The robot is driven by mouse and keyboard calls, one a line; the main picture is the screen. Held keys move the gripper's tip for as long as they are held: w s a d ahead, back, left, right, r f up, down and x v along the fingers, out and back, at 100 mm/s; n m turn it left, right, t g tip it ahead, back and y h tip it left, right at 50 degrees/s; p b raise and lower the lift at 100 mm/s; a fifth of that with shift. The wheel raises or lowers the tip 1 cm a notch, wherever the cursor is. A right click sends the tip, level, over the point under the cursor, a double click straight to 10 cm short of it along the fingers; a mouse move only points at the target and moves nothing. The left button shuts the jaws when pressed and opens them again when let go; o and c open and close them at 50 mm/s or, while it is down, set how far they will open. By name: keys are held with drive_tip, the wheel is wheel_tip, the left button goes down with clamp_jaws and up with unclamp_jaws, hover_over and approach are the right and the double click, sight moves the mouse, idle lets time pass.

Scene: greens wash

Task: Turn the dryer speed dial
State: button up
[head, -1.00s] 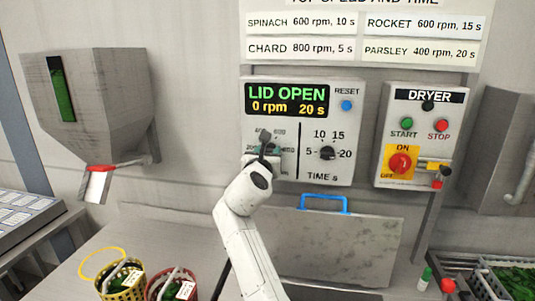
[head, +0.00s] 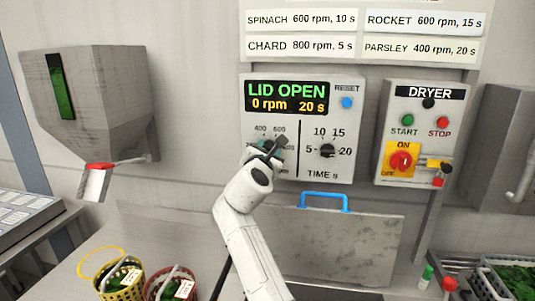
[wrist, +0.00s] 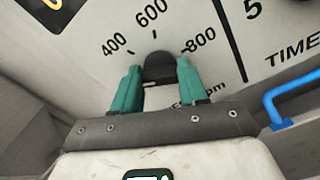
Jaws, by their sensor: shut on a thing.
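The black dryer speed dial (wrist: 158,67) sits between the green fingertips of my gripper (wrist: 158,82) in the wrist view, with 400, 600 and 800 marked around it. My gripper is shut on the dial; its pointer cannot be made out. In the head view my gripper (head: 268,149) covers most of the dial on the left half of the control panel (head: 290,170). The panel display (head: 286,98) reads LID OPEN, 0 rpm, 20 s.
The time dial (head: 327,151) is close on the right, with the blue reset button (head: 347,103) above. A blue handle (head: 323,202) stands below the panel. The dryer switch box (head: 422,135) is further right. A hopper (head: 95,100) hangs at left.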

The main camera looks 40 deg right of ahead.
drive_tip(key=shift+w+f+m+b, duration=0.1)
drive_tip(key=shift+f+m+b, duration=0.1)
drive_tip(key=shift+m+b, duration=4)
drive_tip(key=shift+s+f+m+b, duration=0.15)
drive_tip(key=shift+m+b, duration=2.1)
drive_tip(key=shift+m, duration=3.9)
drive_tip(key=shift+w+f+m+b, duration=0.2)
drive_tip(key=shift+m+b, duration=3)
drive_tip(key=shift+m, duration=1.95)
drive_tip(key=o, duration=1.1)
drive_tip(key=shift+r, duration=0.2)
drive_tip(key=shift+c, duration=0.2)
drive_tip(key=shift+a, duration=0.1)
